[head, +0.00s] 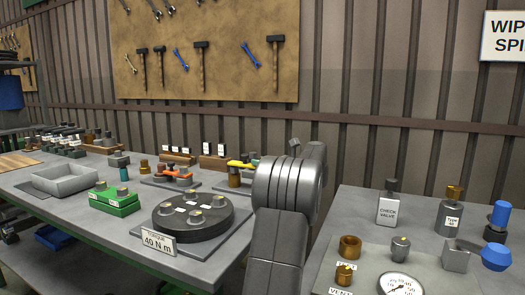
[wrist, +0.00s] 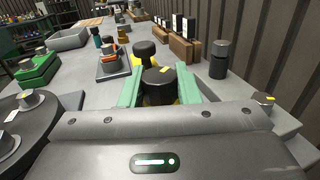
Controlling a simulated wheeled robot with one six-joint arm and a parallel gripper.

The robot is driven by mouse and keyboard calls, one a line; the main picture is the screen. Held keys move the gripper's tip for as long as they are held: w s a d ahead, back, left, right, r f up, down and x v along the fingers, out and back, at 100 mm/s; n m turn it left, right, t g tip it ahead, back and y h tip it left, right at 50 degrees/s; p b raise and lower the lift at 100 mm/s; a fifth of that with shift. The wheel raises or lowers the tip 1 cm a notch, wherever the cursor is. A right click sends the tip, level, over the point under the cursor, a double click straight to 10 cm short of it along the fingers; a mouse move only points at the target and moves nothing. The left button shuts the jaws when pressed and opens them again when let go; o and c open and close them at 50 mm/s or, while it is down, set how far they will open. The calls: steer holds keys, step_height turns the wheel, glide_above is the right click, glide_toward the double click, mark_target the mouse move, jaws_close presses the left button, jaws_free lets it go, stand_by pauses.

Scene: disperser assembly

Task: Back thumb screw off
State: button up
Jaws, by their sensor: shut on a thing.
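A dark round thumb screw (wrist: 158,76) with a yellow mark on top is in the middle of the wrist view. My gripper (wrist: 160,88) has its green fingers shut on this screw, one on each side. Yellow parts of a fixture show below and around it. A second dark knob (wrist: 145,50) stands just beyond the held screw. In the head view, a yellow fixture (head: 241,164) stands on a grey plate, partly behind my arm. My gripper and the held screw are hidden there by my arm. I cannot tell whether the screw is still seated.
An orange fixture (head: 174,172) stands on its own plate to the left. A dark round turntable (head: 193,218) with several fittings is in front. A black post (wrist: 218,60) and wooden blocks (wrist: 184,46) are close on the right in the wrist view.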

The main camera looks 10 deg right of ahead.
steer(key=shift+r+n+g+y+p, duration=0.25)
steer(key=shift+n+g+y+p, duration=1.15)
steer(key=shift+p, duration=2.2)
steer(key=shift+r+n+g+y+p, duration=0.25)
steer(key=shift+n+g+y+p, duration=1.15)
steer(key=shift+p, duration=2.2)
steer(key=n+g+p, duration=0.1)
steer(key=g+p, duration=0.2)
steer(key=p, duration=0.1)
steer(key=shift+g+p, duration=0.3)
steer(key=shift+f+n+g+p, duration=0.15)
steer(key=shift+n+g+p, duration=0.3)
steer(key=shift+p, duration=0.25)
steer(key=shift+f+n+g+y+p, duration=0.15)
steer(key=shift+n+g+y+p, duration=0.15)
steer(key=shift+n+g+p, duration=0.25)
steer(key=o, duration=1)
steer(key=shift+f, duration=0.1)
steer(key=shift+c, duration=0.2)
step_height(320, 180, up, 10)
